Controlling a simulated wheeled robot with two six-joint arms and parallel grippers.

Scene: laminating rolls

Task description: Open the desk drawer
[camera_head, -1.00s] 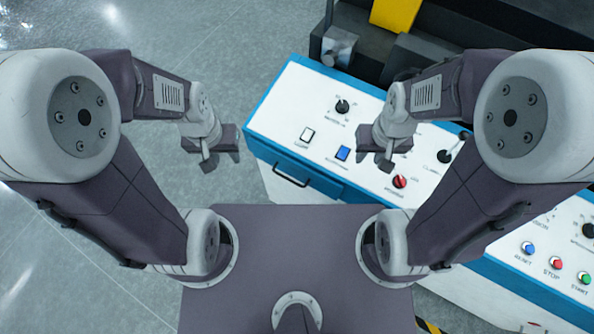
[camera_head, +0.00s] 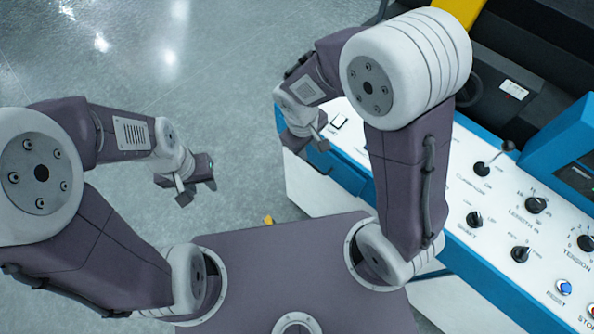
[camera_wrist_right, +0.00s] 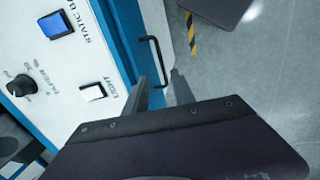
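The desk drawer is in the blue band along the console's near side; a blue part of that front (camera_head: 347,174) shows in the head view. Its black bar handle (camera_wrist_right: 157,62) shows clearly in the right wrist view. My right gripper (camera_head: 322,142) is at the console's left end, over the handle area. In the right wrist view its two fingers (camera_wrist_right: 160,84) are apart and empty, with the handle just beyond the tips. Whether a finger touches the handle I cannot tell. My left gripper (camera_head: 197,182) is open and empty over the floor, away from the console.
The white control panel (camera_head: 450,205) carries knobs, a lever (camera_head: 495,158) and buttons beside my right arm. A black machine with blue parts (camera_head: 560,140) stands behind it. A yellow-black floor stripe (camera_wrist_right: 191,35) shows in the wrist view. The floor at left is open.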

